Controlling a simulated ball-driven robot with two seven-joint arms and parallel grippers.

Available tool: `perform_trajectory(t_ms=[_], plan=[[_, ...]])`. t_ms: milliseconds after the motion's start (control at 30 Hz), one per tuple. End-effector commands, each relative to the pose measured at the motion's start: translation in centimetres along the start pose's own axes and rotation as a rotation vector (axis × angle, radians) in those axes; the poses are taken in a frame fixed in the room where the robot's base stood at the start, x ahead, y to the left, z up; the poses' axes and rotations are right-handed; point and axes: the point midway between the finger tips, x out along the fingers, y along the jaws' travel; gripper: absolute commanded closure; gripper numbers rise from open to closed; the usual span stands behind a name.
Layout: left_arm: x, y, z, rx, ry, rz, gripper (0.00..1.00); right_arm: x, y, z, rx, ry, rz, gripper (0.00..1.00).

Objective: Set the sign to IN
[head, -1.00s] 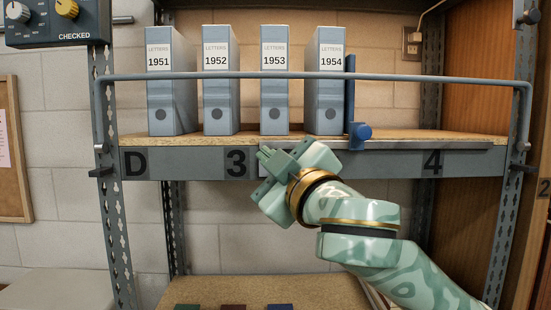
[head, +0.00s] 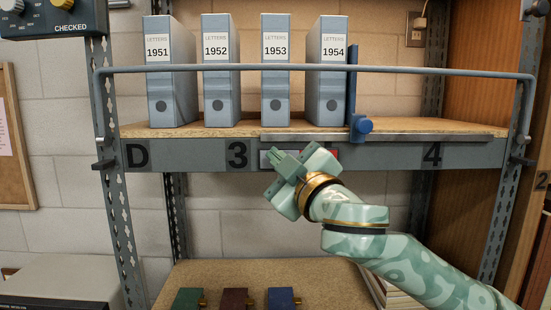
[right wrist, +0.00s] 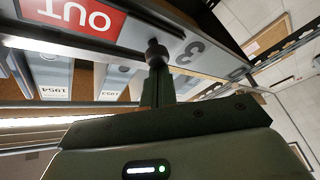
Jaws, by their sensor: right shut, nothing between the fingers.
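The sign (head: 333,153) is on the shelf's front edge between the 3 and the 4. Its red part peeks out right of my right gripper (head: 277,156) in the head view. In the right wrist view the red panel (right wrist: 85,14) reads OUT, upside down. A grey plate with a small dark knob (right wrist: 157,50) lies beside the red. My right gripper is shut and empty, its fingers (right wrist: 157,82) in line with the knob; I cannot tell if they touch. In the head view my gripper hides the knob and much of the sign. My left gripper is not in view.
Grey letter boxes (head: 218,95) stand on the shelf behind a rail (head: 240,69). A blue bookend (head: 351,95) stands right of box 1954. Small green, brown and blue items (head: 281,297) sit on the lower shelf. The space below the shelf edge is open.

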Motion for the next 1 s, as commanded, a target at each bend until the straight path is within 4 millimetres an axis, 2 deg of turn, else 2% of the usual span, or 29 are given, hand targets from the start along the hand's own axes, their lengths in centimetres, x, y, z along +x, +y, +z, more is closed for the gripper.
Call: perform_trajectory(t_ms=[200,400,800,1000], plan=[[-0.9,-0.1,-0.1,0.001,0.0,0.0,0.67,-2.0,3.4,2.9,0.0,-0.005,0.004,1.0],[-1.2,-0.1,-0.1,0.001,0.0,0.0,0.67,-3.2,5.2,4.3,-0.002,-0.002,0.002,1.0],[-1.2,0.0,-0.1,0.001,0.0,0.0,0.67,-3.2,5.3,4.4,-0.001,-0.002,0.002,1.0],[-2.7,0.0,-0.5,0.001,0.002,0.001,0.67,-2.4,6.4,4.0,-0.001,-0.003,0.002,1.0]])
